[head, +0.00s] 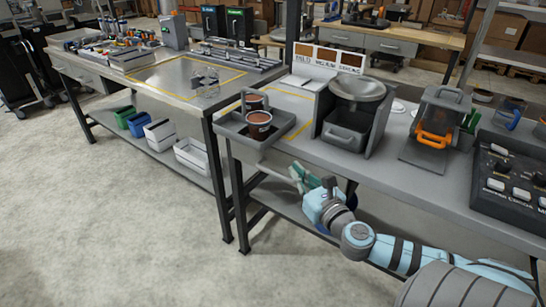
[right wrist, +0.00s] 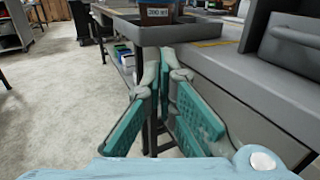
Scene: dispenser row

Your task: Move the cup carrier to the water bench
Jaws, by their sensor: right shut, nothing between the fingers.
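The cup carrier (head: 232,136) is a dark grey tray with an upright handle, standing at the left front corner of the nearer bench (head: 400,178). It holds two brown-filled cups, a front one with a label (head: 259,130) and one behind it (head: 256,101). In the right wrist view the carrier's wall (right wrist: 195,34) is above and beyond the fingertips. My right gripper (head: 297,174) is shut and empty, in front of the bench edge, below and right of the carrier and apart from it. My left gripper is not in view.
Another metal-topped bench (head: 165,80) with a yellow outline and clear cups (head: 207,84) stands to the left. A gap separates the benches. Right of the carrier are a grey bin unit (head: 346,136), an orange-handled device (head: 436,128) and a control panel (head: 510,170).

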